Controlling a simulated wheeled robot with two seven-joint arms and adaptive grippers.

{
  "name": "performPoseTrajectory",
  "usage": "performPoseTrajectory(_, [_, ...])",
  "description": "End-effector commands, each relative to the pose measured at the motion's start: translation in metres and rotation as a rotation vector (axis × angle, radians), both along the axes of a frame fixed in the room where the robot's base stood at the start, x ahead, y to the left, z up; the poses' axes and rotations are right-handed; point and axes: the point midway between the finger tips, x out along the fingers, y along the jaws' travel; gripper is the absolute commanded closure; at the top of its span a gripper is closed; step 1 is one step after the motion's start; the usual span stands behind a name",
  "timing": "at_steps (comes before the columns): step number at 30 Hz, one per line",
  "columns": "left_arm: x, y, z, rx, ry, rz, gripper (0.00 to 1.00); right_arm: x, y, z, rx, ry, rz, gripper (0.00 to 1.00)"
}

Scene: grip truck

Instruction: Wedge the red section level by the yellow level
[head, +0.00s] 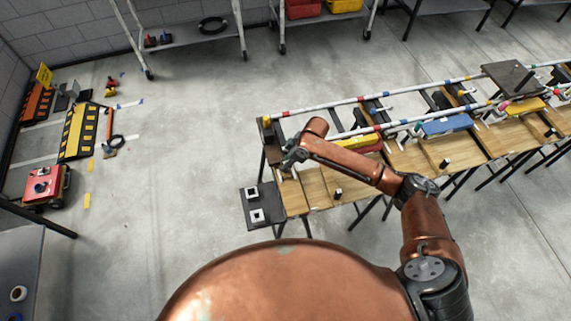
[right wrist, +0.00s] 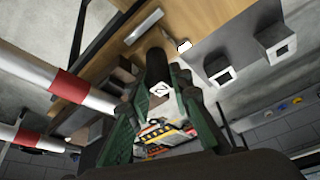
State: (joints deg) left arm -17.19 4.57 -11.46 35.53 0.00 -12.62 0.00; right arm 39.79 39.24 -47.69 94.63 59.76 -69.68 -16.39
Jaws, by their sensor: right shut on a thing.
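My right gripper (head: 290,160) is over the left end of the wooden bench. In the right wrist view its green-lined fingers (right wrist: 160,118) are closed around a dark, rounded piece (right wrist: 157,66) with a white marked face; which part this is I cannot tell. The white rail with a red band (head: 287,113) runs along the bench, and a red band (right wrist: 70,86) also shows close beside the fingers. A yellow and red piece (head: 362,141) lies behind my right forearm, partly hidden. A yellow block (head: 525,106) lies further right. No bubble is readable. My left gripper is out of view.
A dark side plate (head: 263,200) with two white square frames is at the bench's left end. A blue block (head: 447,126) and short black posts (head: 338,194) stand along the bench. A red cart (head: 46,187) and a yellow-black ramp (head: 78,133) are at left. Floor between is clear.

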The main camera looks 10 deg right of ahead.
Motion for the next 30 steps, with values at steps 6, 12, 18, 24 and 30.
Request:
performPoseTrajectory(6, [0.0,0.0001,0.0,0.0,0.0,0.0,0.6,0.006,0.0008,0.0048,0.004,-0.016,-0.002,0.78])
performPoseTrajectory(12, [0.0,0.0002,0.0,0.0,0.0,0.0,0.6,0.0046,-0.0001,0.0037,0.003,-0.012,-0.003,0.64])
performPoseTrajectory(18, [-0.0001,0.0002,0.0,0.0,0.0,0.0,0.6,0.0029,-0.0012,0.0021,0.001,-0.008,-0.004,0.6])
performPoseTrajectory(24, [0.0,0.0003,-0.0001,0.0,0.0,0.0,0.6,0.0015,-0.0019,0.0005,-0.001,-0.004,-0.004,0.51])
performPoseTrajectory(30, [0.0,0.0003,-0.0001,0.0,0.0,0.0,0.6,0.0014,-0.002,0.0003,-0.001,-0.004,-0.004,0.43])
